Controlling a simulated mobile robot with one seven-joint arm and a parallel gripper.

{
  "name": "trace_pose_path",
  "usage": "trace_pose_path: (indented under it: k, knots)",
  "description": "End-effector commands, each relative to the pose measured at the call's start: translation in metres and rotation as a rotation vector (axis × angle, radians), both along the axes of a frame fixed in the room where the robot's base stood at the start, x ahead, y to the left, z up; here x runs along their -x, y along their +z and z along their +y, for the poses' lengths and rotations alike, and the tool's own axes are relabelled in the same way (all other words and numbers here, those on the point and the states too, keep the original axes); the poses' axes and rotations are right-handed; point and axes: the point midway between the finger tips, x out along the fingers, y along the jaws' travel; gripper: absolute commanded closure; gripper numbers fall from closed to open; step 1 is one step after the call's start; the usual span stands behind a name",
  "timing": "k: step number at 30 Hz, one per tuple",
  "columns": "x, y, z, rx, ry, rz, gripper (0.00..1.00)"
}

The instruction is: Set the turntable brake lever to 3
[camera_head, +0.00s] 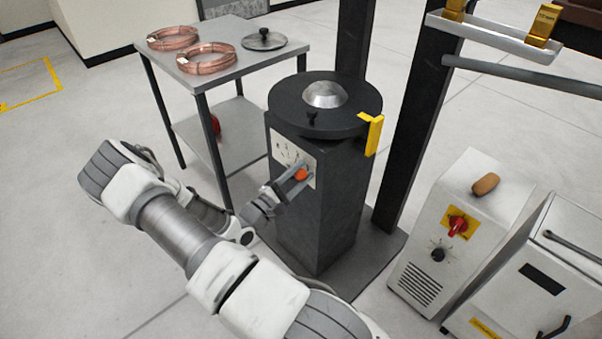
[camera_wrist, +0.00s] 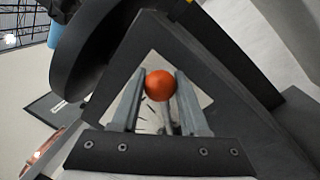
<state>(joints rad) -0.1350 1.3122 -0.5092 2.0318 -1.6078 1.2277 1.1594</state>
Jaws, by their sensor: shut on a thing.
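The turntable (camera_head: 325,105) is a black disc with a silver dome, on a dark square pedestal (camera_head: 322,215). A pale dial plate (camera_head: 284,151) with small markings is on the pedestal's face. The brake lever ends in an orange ball knob (camera_head: 300,174), which also shows in the wrist view (camera_wrist: 159,85). My gripper (camera_head: 292,180) is at the plate, its two grey fingers shut on the knob from either side. In the wrist view the fingers (camera_wrist: 159,98) flank the knob and hide part of the plate. I cannot read which number the lever points to.
A grey table (camera_head: 190,75) with copper coils (camera_head: 206,62) and a lid (camera_head: 264,39) stands at the back left. A yellow bracket (camera_head: 373,135) is at the disc's right edge. Dark posts (camera_head: 413,115) and white machines (camera_head: 460,235) stand to the right.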

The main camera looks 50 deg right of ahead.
Motion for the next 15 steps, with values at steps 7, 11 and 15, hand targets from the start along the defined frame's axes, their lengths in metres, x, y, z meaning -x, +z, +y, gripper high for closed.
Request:
trace_pose_path:
  k: [7,11,15]
  knots:
    - [0.0015,-0.0028,0.0007,-0.006,-0.003,0.002,0.27]
    - [0.0013,-0.0022,0.0005,-0.006,-0.003,0.001,0.27]
    - [0.0009,-0.0017,0.0006,-0.005,-0.002,0.002,0.27]
